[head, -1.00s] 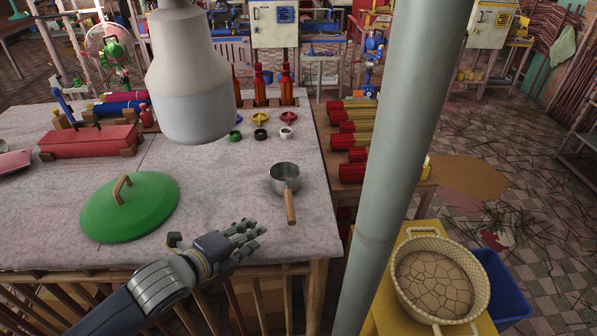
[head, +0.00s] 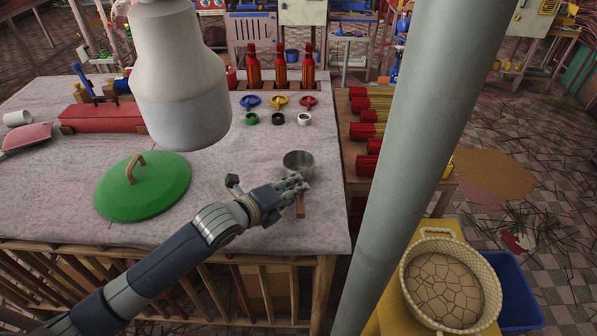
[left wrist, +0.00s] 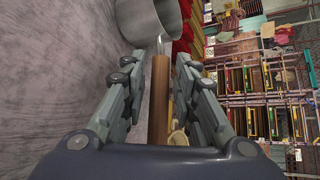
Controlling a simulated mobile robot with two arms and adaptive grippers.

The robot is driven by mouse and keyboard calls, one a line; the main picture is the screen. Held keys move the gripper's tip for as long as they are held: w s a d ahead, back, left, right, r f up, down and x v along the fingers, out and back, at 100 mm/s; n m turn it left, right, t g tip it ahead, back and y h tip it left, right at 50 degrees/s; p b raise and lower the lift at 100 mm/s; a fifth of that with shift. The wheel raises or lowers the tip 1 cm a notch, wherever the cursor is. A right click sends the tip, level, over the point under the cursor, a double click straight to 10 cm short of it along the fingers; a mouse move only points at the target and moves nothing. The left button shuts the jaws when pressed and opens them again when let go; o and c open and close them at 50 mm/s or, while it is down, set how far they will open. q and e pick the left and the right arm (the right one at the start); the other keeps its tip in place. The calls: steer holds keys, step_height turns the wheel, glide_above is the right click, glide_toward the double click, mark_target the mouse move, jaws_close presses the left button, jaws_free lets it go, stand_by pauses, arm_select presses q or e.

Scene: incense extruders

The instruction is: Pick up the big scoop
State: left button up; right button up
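The big scoop (head: 298,162) is a metal pan-like cup with a wooden handle, lying near the right front edge of the table. My left gripper (head: 301,187) is at its handle, just in front of the cup, and covers part of the handle in the head view. In the left wrist view the wooden handle (left wrist: 160,98) runs between the two fingers, with the metal cup (left wrist: 150,22) beyond the tips. The fingers are apart, with a visible gap on both sides of the handle. My right gripper is not in view.
A green lid (head: 143,200) lies on the table (head: 225,160) to the left. Several coloured rings and bottles stand behind the scoop. Red-ended bundles (head: 367,145) lie right of the table.

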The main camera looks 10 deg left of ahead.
arm_select(q)
steer(key=shift+x, duration=1.2)
steer(key=shift+w+d+f, duration=0.1)
steer(key=shift+w+d, duration=0.1)
steer(key=shift+w, duration=0.1)
steer(key=shift+c, duration=0.8)
steer(key=c, duration=0.4)
jaws_close()
steer(key=shift+r, duration=0.3)
steer(key=r, duration=0.2)
steer(key=shift+s+r+b, duration=0.3)
steer(key=shift+r, duration=0.1)
steer(key=s+d+r+b, duration=0.1)
steer(key=s+b, duration=0.1)
steer(key=s, duration=1.3)
steer(key=shift+d+r, duration=0.25)
steer(key=shift+r, duration=0.05)
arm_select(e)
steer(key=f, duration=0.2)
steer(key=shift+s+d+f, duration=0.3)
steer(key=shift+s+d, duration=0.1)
